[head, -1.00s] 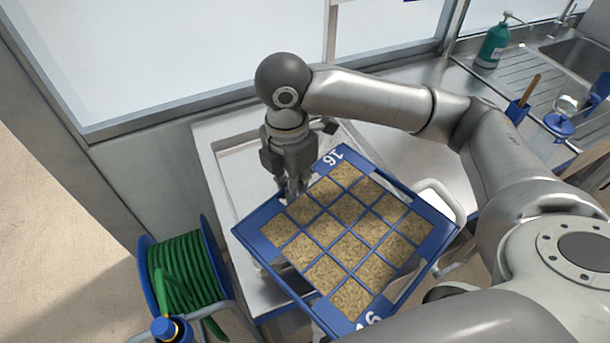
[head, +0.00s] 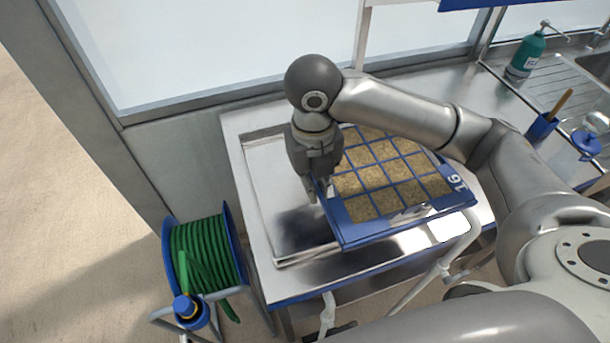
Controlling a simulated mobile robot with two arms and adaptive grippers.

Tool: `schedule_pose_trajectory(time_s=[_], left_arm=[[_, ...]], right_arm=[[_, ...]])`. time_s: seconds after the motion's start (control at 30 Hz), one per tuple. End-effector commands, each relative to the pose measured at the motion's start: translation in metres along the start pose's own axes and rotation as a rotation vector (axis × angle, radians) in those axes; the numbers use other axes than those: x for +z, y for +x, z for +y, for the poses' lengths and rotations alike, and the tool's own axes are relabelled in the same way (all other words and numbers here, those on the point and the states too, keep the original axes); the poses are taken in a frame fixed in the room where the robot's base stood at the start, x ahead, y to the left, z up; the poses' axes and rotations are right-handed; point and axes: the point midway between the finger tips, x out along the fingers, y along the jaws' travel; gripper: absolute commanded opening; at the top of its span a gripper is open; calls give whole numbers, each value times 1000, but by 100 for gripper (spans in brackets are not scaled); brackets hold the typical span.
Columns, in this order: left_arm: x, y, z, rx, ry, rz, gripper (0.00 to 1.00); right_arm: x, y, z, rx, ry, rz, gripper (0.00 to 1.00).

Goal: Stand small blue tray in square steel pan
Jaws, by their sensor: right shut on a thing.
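The small blue tray (head: 395,229) has a grid of cells filled with tan grains and the number 16 on its right end. My right gripper (head: 318,190) is shut on the tray's left edge. The tray hangs over the steel table, tilted a little. The square steel pan (head: 278,250) lies on the table to the left of and under the tray. Its left and front rims show; its right part is hidden by the tray and my arm. I cannot tell how high the tray is above the pan. My left gripper is not in view.
A green hose reel (head: 205,255) stands on the floor left of the table. A teal bottle (head: 527,52) stands by the sink at the back right, with a blue holder (head: 541,127) nearer. A window wall borders the table behind.

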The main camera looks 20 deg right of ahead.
Motion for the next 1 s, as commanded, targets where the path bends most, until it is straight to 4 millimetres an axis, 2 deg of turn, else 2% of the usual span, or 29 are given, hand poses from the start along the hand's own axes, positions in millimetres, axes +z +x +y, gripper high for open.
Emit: schedule_pose_trajectory(time_s=[0.4,0.5,0.7,1.0], left_arm=[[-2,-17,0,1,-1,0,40],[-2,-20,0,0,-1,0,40],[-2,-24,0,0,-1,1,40],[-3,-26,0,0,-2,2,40]], right_arm=[[74,32,33,-3,3,0,0],[87,51,39,-3,3,3,0],[108,77,48,-3,2,0,0],[120,94,54,-2,2,-1,0]])
